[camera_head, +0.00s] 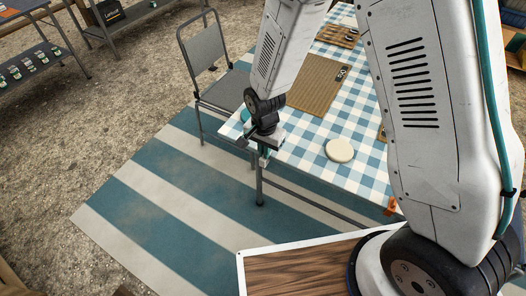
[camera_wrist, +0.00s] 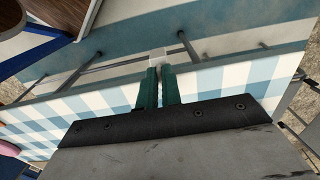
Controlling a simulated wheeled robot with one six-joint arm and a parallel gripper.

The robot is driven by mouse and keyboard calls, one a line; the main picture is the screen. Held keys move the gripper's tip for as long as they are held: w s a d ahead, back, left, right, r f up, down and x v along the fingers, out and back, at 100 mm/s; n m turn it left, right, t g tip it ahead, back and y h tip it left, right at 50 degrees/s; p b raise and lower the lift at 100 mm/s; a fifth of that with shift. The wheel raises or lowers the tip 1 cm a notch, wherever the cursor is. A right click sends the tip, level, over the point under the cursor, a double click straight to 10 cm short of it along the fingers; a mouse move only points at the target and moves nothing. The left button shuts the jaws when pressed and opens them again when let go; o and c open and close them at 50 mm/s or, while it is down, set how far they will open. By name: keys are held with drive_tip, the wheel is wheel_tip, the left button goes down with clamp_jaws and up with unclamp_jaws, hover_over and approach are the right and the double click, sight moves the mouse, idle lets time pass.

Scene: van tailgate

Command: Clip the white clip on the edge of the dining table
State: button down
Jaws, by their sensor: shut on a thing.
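The dining table (camera_head: 310,128), with a blue and white checked cloth, stands at the centre of the head view. Its cloth also shows in the wrist view (camera_wrist: 215,83). My gripper (camera_head: 264,158) points down at the table's near left corner. In the wrist view its two green fingers (camera_wrist: 158,72) are shut on the white clip (camera_wrist: 157,56), which shows at their tips beside the cloth's edge. I cannot tell whether the clip grips the edge. In the head view my gripper mostly hides the clip.
A round cream disc (camera_head: 339,150) and a woven mat (camera_head: 318,84) lie on the table. An orange clip (camera_head: 391,205) sits at its near edge. A grey folding chair (camera_head: 215,70) stands at the left. A wooden-topped surface (camera_head: 290,272) is in front. The striped rug (camera_head: 165,205) is clear at left.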

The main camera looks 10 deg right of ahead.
idle(0.4)
drive_tip(key=shift+w+d, duration=0.45)
drive_tip(key=shift+w, duration=0.1)
drive_tip(key=shift+w+d, duration=0.15)
drive_tip(key=shift+w, duration=0.05)
drive_tip(key=shift+w+d, duration=0.25)
idle(0.4)
idle(0.4)
